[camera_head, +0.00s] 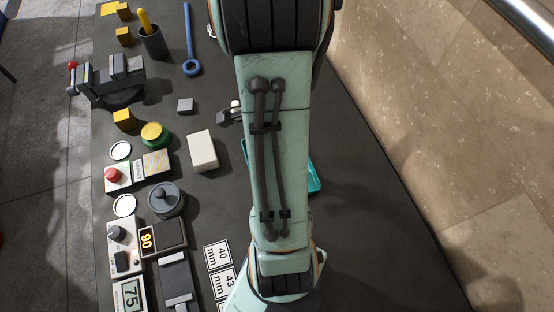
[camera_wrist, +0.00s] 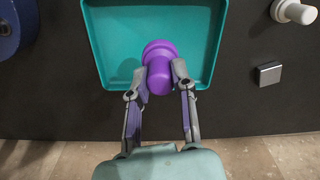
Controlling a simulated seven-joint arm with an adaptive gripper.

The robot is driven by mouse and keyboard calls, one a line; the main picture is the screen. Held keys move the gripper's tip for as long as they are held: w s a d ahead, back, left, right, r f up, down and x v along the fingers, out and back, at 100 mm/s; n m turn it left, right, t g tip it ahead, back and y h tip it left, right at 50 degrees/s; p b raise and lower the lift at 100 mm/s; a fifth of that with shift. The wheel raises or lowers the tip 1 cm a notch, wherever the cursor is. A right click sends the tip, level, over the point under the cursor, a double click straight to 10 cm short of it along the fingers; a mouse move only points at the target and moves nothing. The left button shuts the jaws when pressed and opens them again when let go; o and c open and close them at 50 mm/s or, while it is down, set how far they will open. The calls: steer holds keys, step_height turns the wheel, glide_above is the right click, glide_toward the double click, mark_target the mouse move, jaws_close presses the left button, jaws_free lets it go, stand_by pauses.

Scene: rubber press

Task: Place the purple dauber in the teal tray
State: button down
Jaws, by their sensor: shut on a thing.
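The purple dauber (camera_wrist: 159,72) is between the two fingers of my gripper (camera_wrist: 158,86) in the wrist view. My gripper is shut on it. The dauber shows over the near part of the teal tray (camera_wrist: 108,20) in that view; I cannot tell whether it touches the tray floor. The rest of the tray's floor that shows is empty. In the head view, my arm covers most of the teal tray (camera_head: 314,179), and only its right edge and a sliver at left show. The gripper and the dauber are hidden there.
A white-handled tool (camera_wrist: 294,11) and a small grey block (camera_wrist: 269,74) lie right of the tray in the wrist view. A blue round thing (camera_wrist: 10,30) is at left. In the head view, a white block (camera_head: 202,151) and several devices stand left of my arm.

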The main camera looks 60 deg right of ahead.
steer(key=shift+m, duration=0.5)
steer(key=f, duration=0.2)
steer(key=s+f, duration=0.1)
steer(key=f, duration=0.2)
steer(key=s+d+f, duration=0.1)
steer(key=f, duration=0.2)
steer(key=shift+f, duration=0.15)
steer(key=c, duration=0.9)
jaws_free()
steer(key=shift+c, duration=0.2)
